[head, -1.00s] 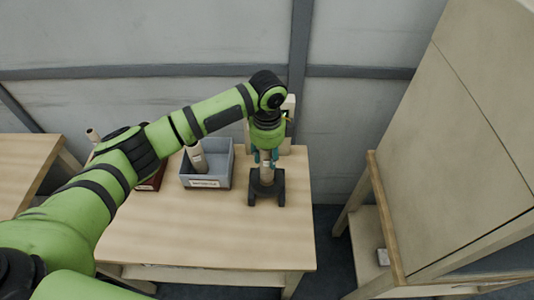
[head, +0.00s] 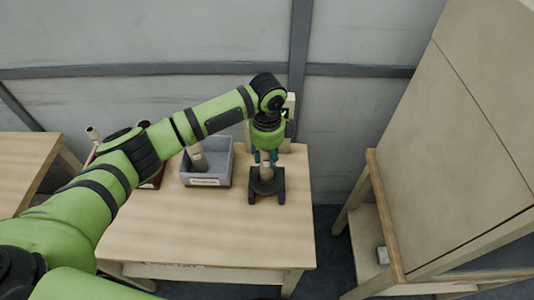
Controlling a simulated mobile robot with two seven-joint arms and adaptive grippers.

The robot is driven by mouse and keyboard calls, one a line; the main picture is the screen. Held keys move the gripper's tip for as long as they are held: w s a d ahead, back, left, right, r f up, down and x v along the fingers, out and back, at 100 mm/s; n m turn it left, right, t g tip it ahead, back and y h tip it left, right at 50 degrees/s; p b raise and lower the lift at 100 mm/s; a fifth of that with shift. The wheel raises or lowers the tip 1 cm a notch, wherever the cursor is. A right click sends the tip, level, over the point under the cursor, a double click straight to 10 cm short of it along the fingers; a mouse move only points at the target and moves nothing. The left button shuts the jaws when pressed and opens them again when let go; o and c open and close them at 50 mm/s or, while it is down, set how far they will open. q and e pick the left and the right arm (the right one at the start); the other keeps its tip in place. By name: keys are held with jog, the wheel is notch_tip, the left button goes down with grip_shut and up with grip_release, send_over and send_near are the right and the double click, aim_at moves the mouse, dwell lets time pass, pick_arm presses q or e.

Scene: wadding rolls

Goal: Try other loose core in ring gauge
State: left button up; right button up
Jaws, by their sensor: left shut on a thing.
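My left gripper (head: 266,157) is shut on a pale, upright core (head: 266,172) and points straight down. The dark ring gauge (head: 267,187) stands on the table directly below it. The core's lower end is at the gauge's ring and seems to be in its opening; how deep it sits I cannot tell. Another pale core (head: 197,157) leans in the grey bin (head: 224,178), which has a white label on its front. My right gripper is not in view.
The wooden table (head: 210,230) is clear in front of the bin and gauge. A dark red container (head: 152,183) stands left of the bin, partly behind my arm. A wooden cabinet (head: 470,130) stands at right.

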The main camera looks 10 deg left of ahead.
pick_arm(q)
jog(key=shift+p, duration=0.35)
jog(key=shift+f, duration=2.4)
dwell(2.8)
dwell(1.5)
jog(key=o, duration=1.2)
